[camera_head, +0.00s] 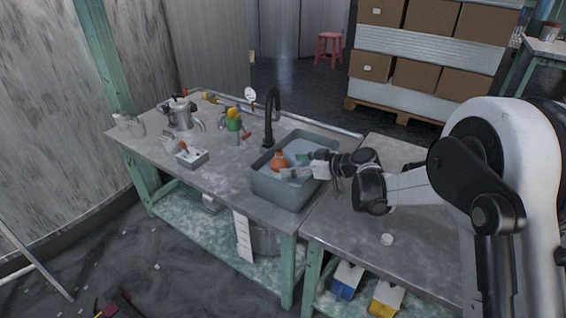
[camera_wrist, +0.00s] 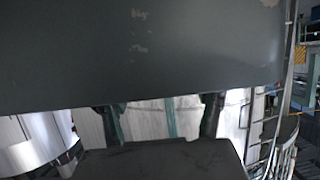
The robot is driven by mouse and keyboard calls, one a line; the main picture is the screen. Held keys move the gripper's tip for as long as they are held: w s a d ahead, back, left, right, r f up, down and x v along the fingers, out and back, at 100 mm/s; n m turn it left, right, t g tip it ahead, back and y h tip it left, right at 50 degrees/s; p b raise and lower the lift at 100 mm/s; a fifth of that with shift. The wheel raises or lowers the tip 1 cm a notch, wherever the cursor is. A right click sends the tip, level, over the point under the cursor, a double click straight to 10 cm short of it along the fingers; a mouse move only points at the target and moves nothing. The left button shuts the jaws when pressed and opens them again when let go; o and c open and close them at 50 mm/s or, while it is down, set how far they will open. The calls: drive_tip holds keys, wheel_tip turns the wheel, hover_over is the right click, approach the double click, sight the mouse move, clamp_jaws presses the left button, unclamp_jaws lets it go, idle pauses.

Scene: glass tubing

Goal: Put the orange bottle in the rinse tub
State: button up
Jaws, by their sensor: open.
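The orange bottle (camera_head: 279,160) is inside the grey rinse tub (camera_head: 283,192) in the head view, towards the tub's far left side. My gripper (camera_head: 295,165) reaches into the tub opening from the right, with its fingers spread open. The fingertips are close to the bottle's right side. I cannot tell whether they touch it. The bottle's lower part is hidden by the tub and a finger. In the wrist view a large dark grey surface fills the top, and I cannot make out the bottle there.
A black faucet (camera_head: 271,115) stands behind the tub. A metal pot (camera_head: 181,115), a small grey box (camera_head: 192,158) and a green-and-yellow item (camera_head: 233,119) stand on the bench to the left.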

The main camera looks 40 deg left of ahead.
drive_tip(key=p+v, duration=0.1)
drive_tip(key=v, duration=0.5)
drive_tip(key=shift+w+d+r, duration=0.1)
drive_tip(key=shift+d+r, duration=0.05)
drive_tip(key=d+r+m+t+h, duration=0.3)
drive_tip(key=d+r+m, duration=0.3)
drive_tip(key=d, duration=0.9)
drive_tip(key=d+r+m+t+h, duration=0.25)
drive_tip(key=d+r, duration=0.55)
drive_tip(key=d, duration=0.7)
drive_tip(key=s+d+m+t+h, duration=0.1)
drive_tip(key=s+d+m+h, duration=0.1)
drive_tip(key=s+d, duration=0.5)
drive_tip(key=s+d+f+m+t+h, duration=0.1)
drive_tip(key=s+d+m+h, duration=0.2)
drive_tip(key=d, duration=1)
drive_tip(key=s+d+m+t+h, duration=0.1)
drive_tip(key=s+d+m+h, duration=0.1)
drive_tip(key=s+d+m, duration=0.4)
drive_tip(key=s+d, duration=0.4)
drive_tip(key=d, duration=0.1)
drive_tip(key=shift+s+f+h, duration=0.2)
drive_tip(key=shift+s+h, duration=0.15)
drive_tip(key=shift+t, duration=0.25)
